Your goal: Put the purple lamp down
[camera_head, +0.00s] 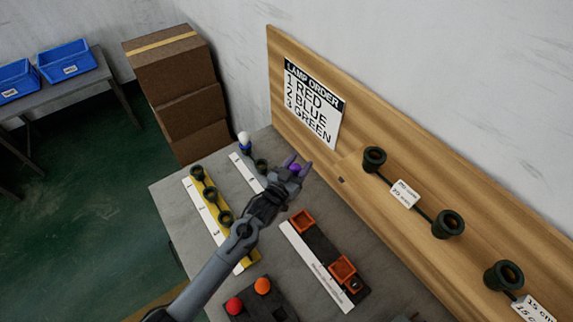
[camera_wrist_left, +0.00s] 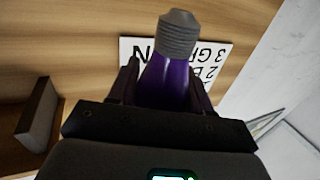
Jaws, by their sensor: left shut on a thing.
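The purple lamp (camera_wrist_left: 168,78) is between the fingers of my left gripper (camera_wrist_left: 165,90) in the left wrist view. Its grey threaded base points up and away from the palm in that view. In the head view my left gripper (camera_head: 293,172) is above the far part of the grey table, and the purple lamp (camera_head: 295,168) shows as a small patch between the fingers. The gripper is shut on the lamp. The lamp appears held clear of any surface, with the wooden board and sign behind it. My right gripper is not in view.
A yellow strip (camera_head: 207,208) with black sockets lies left of my arm. A dark holder with orange square cups (camera_head: 342,268) is to the right. Red (camera_head: 234,306) and orange (camera_head: 262,285) lamps stand in front. A white-topped lamp (camera_head: 244,140) stands behind. The wooden board (camera_head: 310,75) borders the table.

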